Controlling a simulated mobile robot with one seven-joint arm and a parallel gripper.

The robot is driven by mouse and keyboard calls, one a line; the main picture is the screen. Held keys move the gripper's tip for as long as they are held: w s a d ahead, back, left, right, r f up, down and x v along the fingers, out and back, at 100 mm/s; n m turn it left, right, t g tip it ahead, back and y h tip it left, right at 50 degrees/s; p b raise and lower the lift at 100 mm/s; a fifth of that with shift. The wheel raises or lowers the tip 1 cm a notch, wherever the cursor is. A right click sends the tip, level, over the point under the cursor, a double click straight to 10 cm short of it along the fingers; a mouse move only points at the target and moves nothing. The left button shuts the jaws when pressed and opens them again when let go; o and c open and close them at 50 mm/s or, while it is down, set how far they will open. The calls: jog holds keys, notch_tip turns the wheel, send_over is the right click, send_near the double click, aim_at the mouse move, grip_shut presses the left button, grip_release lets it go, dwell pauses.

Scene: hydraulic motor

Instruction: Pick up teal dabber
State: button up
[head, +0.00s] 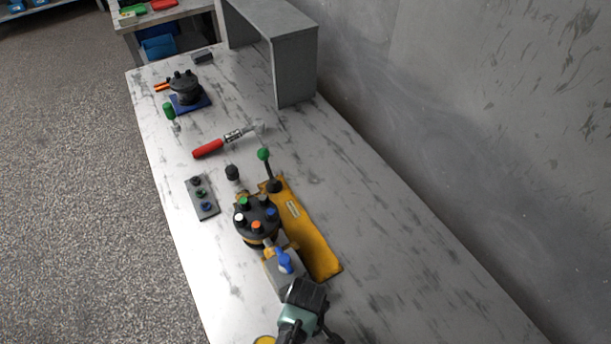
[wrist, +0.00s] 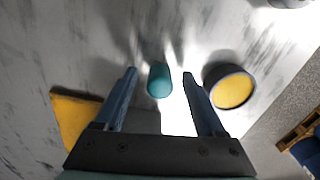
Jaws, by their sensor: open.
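The teal dabber (wrist: 159,80) shows in the wrist view as a small rounded teal cap, seen from above. It lies between the two blue fingers of my gripper (wrist: 159,75), with a gap on each side. My gripper is open and holds nothing. In the head view my gripper end (head: 302,312) is at the bottom, over the near part of the table. I cannot make out the teal dabber in the head view; my arm seems to hide it.
A dark round container with a yellow top (wrist: 234,91) stands close right of the fingers. The yellow plate (head: 305,235), round motor block (head: 256,222) and blue-topped piece (head: 285,262) are just beyond my gripper. The table's right side (head: 410,255) is clear.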

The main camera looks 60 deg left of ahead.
grip_shut()
dwell(0.3)
